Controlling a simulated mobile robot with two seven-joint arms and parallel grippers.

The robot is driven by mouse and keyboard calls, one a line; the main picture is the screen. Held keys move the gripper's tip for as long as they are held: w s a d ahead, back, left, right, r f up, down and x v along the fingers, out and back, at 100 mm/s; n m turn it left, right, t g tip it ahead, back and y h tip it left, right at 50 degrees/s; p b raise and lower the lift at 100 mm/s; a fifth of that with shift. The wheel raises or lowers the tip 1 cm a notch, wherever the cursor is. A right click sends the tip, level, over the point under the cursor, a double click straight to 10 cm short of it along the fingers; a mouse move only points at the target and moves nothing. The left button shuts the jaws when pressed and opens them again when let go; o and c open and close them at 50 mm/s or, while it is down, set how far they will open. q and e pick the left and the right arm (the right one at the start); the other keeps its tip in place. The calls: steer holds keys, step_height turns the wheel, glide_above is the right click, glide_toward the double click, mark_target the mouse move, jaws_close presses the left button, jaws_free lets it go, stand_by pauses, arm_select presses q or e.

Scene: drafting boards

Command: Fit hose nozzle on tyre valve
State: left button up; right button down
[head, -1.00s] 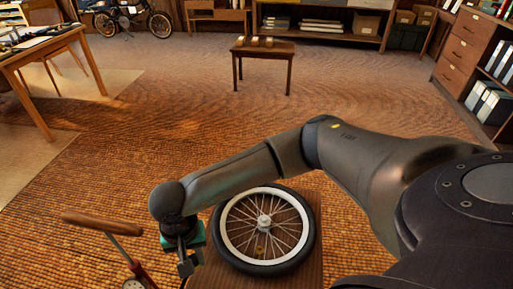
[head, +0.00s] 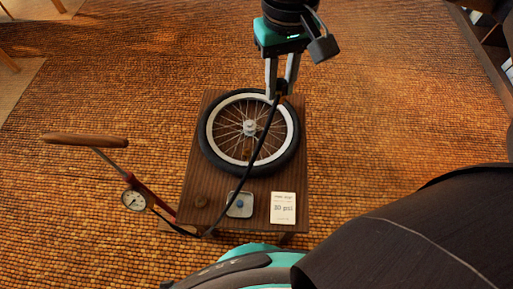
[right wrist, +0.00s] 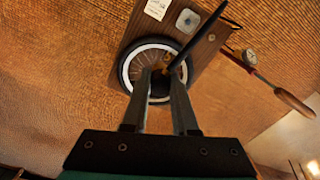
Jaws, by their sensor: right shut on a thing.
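The wheel (head: 208,150) with a black tyre and white rim lies flat on a brown wooden board (head: 190,180). Its tyre valve is not clear in the head view. My right gripper (head: 280,94) is shut on the end of the black hose (head: 266,140), above the wheel's far right side. The nozzle is mostly hidden between the fingers. In the right wrist view the fingers (right wrist: 163,72) stand over the wheel (right wrist: 126,68), with a small brass-coloured part between them. I cannot tell whether the nozzle touches the valve. My left gripper is not in view.
A red pump (head: 152,197) with a wooden handle (head: 84,140) and round gauge (head: 134,200) stands left of the board. The hose crosses the wheel. A small dish (head: 232,211) with a blue item and a 30 psi card (head: 283,208) lie on the board's near part.

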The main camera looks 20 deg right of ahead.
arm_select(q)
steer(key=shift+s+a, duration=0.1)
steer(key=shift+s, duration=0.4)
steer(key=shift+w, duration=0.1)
arm_select(e)
steer(key=shift+r, duration=0.15)
steer(key=shift+r+p, duration=0.55)
steer(key=shift+r, duration=0.3)
arm_select(q)
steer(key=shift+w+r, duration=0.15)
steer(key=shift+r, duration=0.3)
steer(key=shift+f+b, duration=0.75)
steer(key=shift+b, duration=0.1)
arm_select(e)
steer(key=w+a, duration=0.4)
steer(key=w, duration=0.6)
steer(key=shift+w+a, duration=0.15)
steer(key=shift+w, duration=0.05)
